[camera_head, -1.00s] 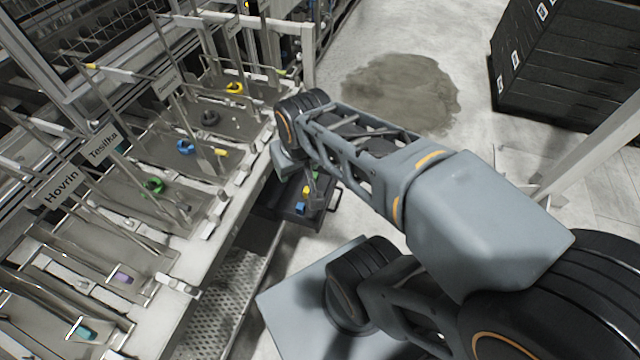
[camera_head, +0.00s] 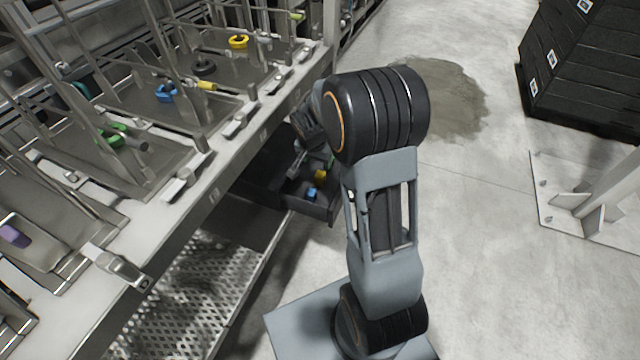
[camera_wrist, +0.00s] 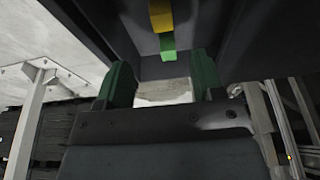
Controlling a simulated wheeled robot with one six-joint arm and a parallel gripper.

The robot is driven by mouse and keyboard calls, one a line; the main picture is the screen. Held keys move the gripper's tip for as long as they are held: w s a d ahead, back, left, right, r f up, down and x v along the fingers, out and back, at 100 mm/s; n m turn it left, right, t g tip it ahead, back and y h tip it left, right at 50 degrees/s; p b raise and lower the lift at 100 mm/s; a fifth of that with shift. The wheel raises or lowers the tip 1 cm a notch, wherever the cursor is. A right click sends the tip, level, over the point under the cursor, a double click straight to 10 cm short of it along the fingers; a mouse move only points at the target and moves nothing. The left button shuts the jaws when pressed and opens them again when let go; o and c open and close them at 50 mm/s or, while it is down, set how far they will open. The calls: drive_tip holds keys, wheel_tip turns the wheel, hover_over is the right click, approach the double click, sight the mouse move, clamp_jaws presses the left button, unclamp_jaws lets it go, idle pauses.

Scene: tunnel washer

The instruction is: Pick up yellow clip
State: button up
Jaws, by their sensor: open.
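A yellow clip (camera_head: 320,174) lies in a dark open bin (camera_head: 262,182) below the machine's edge. A blue clip (camera_head: 311,193) lies beside it in the bin. In the wrist view the yellow clip (camera_wrist: 160,15) shows at the top edge, partly cut off, with a green clip (camera_wrist: 167,43) just below it in the picture. My gripper (camera_wrist: 164,84) is open, its two green fingertips apart with nothing between them. The clips appear beyond the fingertips and untouched. In the head view my gripper is small and partly hidden by my arm at the bin.
The machine's rail (camera_head: 215,195) runs beside the bin at left. Its bays hold a yellow ring (camera_head: 238,42), a blue ring (camera_head: 165,92) and a green piece (camera_head: 112,136). Black stacked crates (camera_head: 585,75) and a post base (camera_head: 590,205) stand right. Floor between is clear.

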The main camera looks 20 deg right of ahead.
sight(320, 174)
drive_tip(key=b+x, duration=0.3)
drive_tip(key=x, duration=0.9)
drive_tip(key=shift+w+f+b, duration=0.2)
drive_tip(key=shift+f+b, duration=0.2)
drive_tip(key=shift+r, duration=0.1)
drive_tip(key=c, duration=1)
drive_tip(key=shift+r, duration=0.1)
